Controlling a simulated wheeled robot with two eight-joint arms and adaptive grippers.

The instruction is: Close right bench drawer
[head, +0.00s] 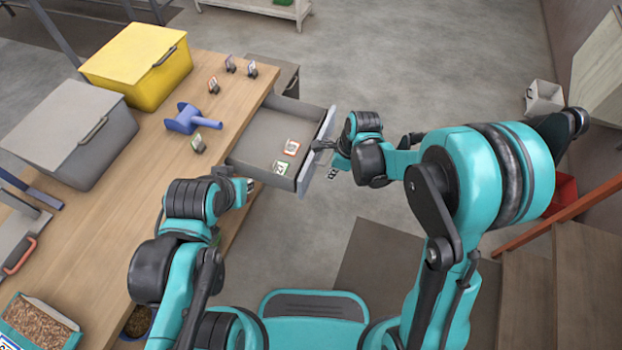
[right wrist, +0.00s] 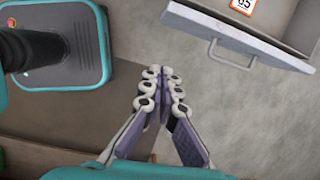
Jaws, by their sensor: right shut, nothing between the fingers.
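The right bench drawer (head: 258,150) stands pulled out from the bench's right side. Its light front panel (head: 319,148) faces right, and the panel with its grey bar handle (right wrist: 214,52) shows at the upper right of the right wrist view. My right gripper (head: 320,146) is at the outer side of this front; in the right wrist view its fingers (right wrist: 167,76) are together, empty and apart from the handle in the picture. My left gripper (head: 248,184) is by the drawer's near side; its fingers are too small to judge.
Two tags (head: 291,147) lie inside the drawer. Open floor (head: 390,70) lies beyond the drawer front.

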